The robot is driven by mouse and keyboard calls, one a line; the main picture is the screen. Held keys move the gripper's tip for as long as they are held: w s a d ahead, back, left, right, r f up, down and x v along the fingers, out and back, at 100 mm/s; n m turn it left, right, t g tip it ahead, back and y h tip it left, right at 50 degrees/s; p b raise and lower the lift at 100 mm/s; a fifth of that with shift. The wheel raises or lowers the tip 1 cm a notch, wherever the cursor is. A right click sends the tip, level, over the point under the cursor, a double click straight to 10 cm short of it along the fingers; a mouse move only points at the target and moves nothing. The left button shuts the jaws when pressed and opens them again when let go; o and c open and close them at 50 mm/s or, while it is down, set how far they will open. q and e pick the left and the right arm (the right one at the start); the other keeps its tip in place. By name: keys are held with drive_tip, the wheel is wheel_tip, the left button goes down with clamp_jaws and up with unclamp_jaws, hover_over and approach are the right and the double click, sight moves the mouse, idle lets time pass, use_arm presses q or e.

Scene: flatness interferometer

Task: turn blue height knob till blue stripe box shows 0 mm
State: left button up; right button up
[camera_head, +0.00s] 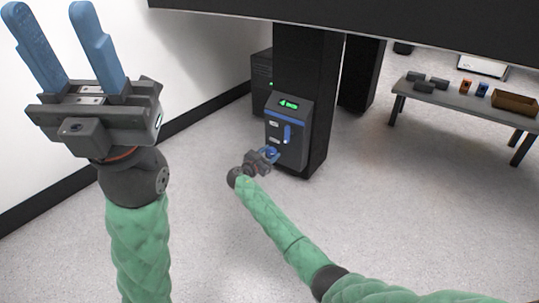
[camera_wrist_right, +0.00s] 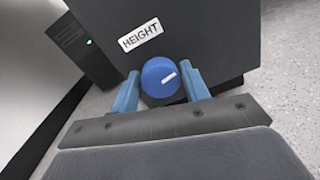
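The blue height knob (camera_wrist_right: 161,78) is round with a white mark and sits below a HEIGHT label (camera_wrist_right: 141,34). My right gripper (camera_wrist_right: 160,88) has one blue finger on each side of the knob; whether the fingers touch it is unclear. In the head view my right gripper (camera_head: 268,154) is at the lower part of the dark control box (camera_head: 289,150) and mostly hides the knob. My left gripper (camera_head: 66,50) is open and empty, raised at the left.
The box is on a thick black column (camera_head: 318,100) under a large dark slab (camera_head: 400,27). A dark cabinet (camera_head: 262,72) stands behind. At the right, a grey bench (camera_head: 450,98) holds several small blocks and a brown tray (camera_head: 514,104). The floor between is clear.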

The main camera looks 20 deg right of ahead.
drive_tip(key=c, duration=0.5)
